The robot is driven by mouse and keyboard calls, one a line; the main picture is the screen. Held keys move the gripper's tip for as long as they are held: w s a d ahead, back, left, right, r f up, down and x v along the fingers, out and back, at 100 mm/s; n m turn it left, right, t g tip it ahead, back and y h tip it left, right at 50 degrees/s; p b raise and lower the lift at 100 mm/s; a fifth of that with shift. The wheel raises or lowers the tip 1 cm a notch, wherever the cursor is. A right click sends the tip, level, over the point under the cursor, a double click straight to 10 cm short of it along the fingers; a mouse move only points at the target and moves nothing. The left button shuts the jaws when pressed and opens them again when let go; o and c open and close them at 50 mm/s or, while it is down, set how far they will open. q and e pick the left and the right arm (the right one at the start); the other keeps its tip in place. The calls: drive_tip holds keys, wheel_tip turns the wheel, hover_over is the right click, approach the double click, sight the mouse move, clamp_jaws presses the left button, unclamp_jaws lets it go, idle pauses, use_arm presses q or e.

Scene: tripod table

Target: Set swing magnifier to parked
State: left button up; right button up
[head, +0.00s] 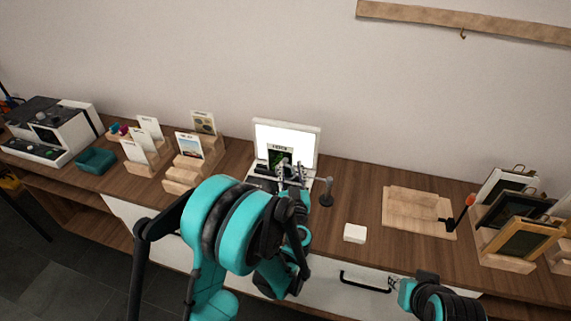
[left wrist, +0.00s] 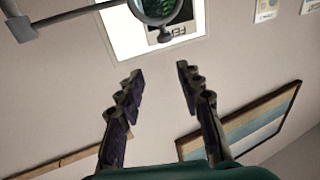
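The swing magnifier shows in the left wrist view as a round dark-rimmed lens (left wrist: 157,8) with a small knob below it, on a grey arm coming in from the left. It overlaps a bright white lit panel (left wrist: 191,33). In the head view the panel (head: 302,138) stands upright at the back of the table; the magnifier there is largely hidden behind my left gripper (head: 290,170). In the left wrist view my left gripper (left wrist: 158,75) is open and empty, its fingertips apart from the knob. My right gripper (head: 395,283) is low by the table front; its fingers are unclear.
A dark knobbed post (head: 327,192) and a white block (head: 355,233) stand right of my left gripper. A wooden tray (head: 415,212) and framed pictures (head: 525,241) are farther right. Card stands (head: 190,163), a teal bowl (head: 95,160) and a white machine (head: 52,132) are left.

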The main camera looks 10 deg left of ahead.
sight(286, 161)
use_arm(q)
drive_tip(key=shift+n+g+y, duration=0.3)
drive_tip(key=shift+g+y, duration=0.1)
drive_tip(key=shift+y, duration=0.1)
drive_tip(key=w+a+f, duration=0.1)
drive_tip(key=w, duration=0.1)
drive_tip(key=w+a, duration=0.1)
drive_tip(key=w, duration=0.1)
drive_tip(key=w+a+f, duration=0.1)
drive_tip(key=shift+w+f, duration=0.3)
drive_tip(key=shift+w, duration=0.1)
drive_tip(key=shift+w+a, duration=0.25)
drive_tip(key=shift+w, duration=0.35)
drive_tip(key=shift+r, duration=0.1)
clamp_jaws()
